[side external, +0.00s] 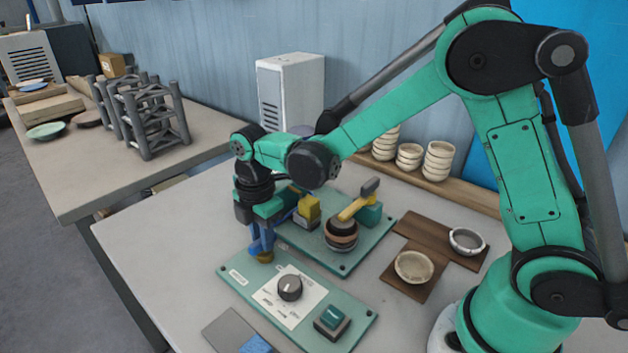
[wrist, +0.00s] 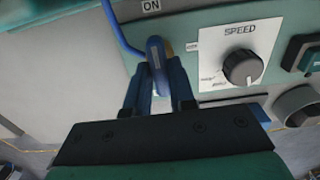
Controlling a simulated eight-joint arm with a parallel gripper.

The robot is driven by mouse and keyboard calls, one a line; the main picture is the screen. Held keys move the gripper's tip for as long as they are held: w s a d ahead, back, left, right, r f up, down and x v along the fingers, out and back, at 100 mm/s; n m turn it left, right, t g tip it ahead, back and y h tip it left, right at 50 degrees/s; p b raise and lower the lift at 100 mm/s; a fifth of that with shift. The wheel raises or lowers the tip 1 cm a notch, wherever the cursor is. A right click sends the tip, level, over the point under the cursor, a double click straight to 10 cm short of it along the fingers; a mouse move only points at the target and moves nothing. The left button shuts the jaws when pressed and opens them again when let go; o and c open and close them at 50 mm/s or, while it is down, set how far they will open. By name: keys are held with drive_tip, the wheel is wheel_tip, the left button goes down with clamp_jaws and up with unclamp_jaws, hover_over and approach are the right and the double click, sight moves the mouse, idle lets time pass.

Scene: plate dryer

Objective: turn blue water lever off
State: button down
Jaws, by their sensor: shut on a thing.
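The blue water lever (wrist: 156,48) sits at the left end of the green control panel (wrist: 292,24), beside a small brass-coloured part. An ON label (wrist: 151,6) is on the panel past it. My gripper (wrist: 158,70) is shut on the lever, with one dark blue finger on each side. In the side view my gripper (side external: 262,243) points down at the panel's far left corner. There its fingers and wrist mostly hide the lever, and a brass base (side external: 263,257) shows just below the fingertips.
A black speed dial (side external: 290,287) and a teal push button (side external: 332,318) stand on the panel. Behind is a second green plate (side external: 344,265) with a yellow-handled device. Brown boards (side external: 437,232) with bowls lie to the right. The table's left part is clear.

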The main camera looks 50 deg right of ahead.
drive_tip(key=shift+m, duration=0.4)
drive_tip(key=m, duration=1.2)
drive_tip(key=shift+m, duration=0.4)
drive_tip(key=m, duration=0.4)
drive_tip(key=shift+m, duration=0.3)
drive_tip(key=c, duration=0.7)
unclamp_jaws()
drive_tip(key=shift+c, duration=0.2)
